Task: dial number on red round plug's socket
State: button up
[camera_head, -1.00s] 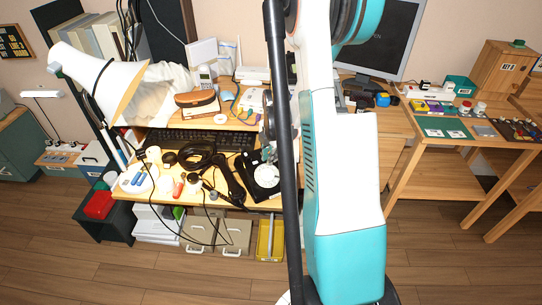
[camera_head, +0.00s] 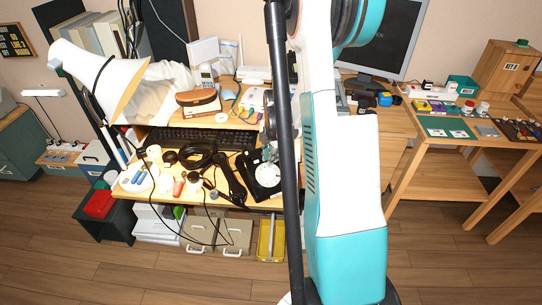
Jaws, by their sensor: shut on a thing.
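A black dial phone (camera_head: 262,193) with a pale round dial (camera_head: 269,176) sits at the right end of the left desk. A dark handset (camera_head: 235,186) lies off it, to its left. My gripper (camera_head: 269,154) is small and partly hidden by my arm; it is at the top of the dial, with its jaws shut on the dial's edge as far as I can tell. A small red piece (camera_head: 179,187) lies among desk items left of the handset; I cannot tell if it is a plug. The digits and sockets are too small to read.
A black coiled cable (camera_head: 198,155) and loose cords lie left of the phone. A keyboard (camera_head: 210,138) is behind it. A white lamp (camera_head: 95,80) stands at the left. A wooden table (camera_head: 450,150) with small boxes is at the right. The floor (camera_head: 170,270) in front is clear.

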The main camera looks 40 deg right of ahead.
jog(key=shift+w+f+b, duration=0.15)
jog(key=shift+f+b, duration=0.25)
jog(key=shift+d, duration=0.1)
dwell(0.5)
jog(key=shift+s+d+f, duration=0.15)
jog(key=shift+s+d, duration=0.15)
jog(key=shift+s, duration=0.2)
jog(key=shift+s+d+f, duration=0.15)
jog(key=shift+s+f, duration=0.1)
jog(key=shift+s, duration=0.35)
